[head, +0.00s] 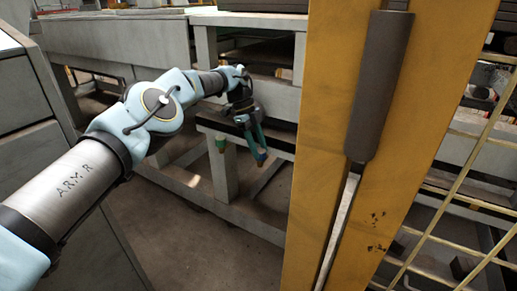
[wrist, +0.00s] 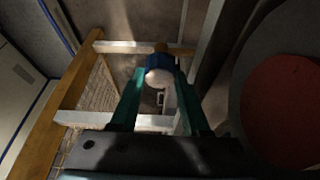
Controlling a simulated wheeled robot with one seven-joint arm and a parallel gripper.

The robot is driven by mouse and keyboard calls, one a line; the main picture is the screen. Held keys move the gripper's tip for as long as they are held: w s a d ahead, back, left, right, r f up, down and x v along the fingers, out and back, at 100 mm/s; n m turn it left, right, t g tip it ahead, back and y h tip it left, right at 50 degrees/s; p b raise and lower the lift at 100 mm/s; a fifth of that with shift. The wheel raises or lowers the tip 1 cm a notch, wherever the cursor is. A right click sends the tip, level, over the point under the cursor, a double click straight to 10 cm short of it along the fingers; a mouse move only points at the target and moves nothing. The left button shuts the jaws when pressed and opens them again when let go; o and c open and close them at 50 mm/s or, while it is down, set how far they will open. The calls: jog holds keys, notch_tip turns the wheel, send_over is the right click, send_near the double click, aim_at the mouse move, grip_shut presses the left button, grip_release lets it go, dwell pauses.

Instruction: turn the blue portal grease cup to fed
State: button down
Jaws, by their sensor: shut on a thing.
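The blue grease cup (wrist: 159,63) shows in the wrist view, a small blue body with a pale rounded end. My gripper (wrist: 163,76) has its two teal fingertips on either side of the cup and is shut on it. In the head view my gripper (head: 261,158) points down in front of the grey beam, left of the yellow post. I cannot make out the blue cup clearly there. Whether the cup is at fed cannot be told.
A wide yellow post (head: 320,150) with a dark cylinder (head: 381,85) stands close on the right. A large red disc (wrist: 290,110) lies at the right in the wrist view.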

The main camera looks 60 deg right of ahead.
jog(key=shift+m, duration=0.3)
dwell(0.4)
jog(key=shift+c, duration=1.9)
grip_release()
jog(key=shift+r, duration=0.15)
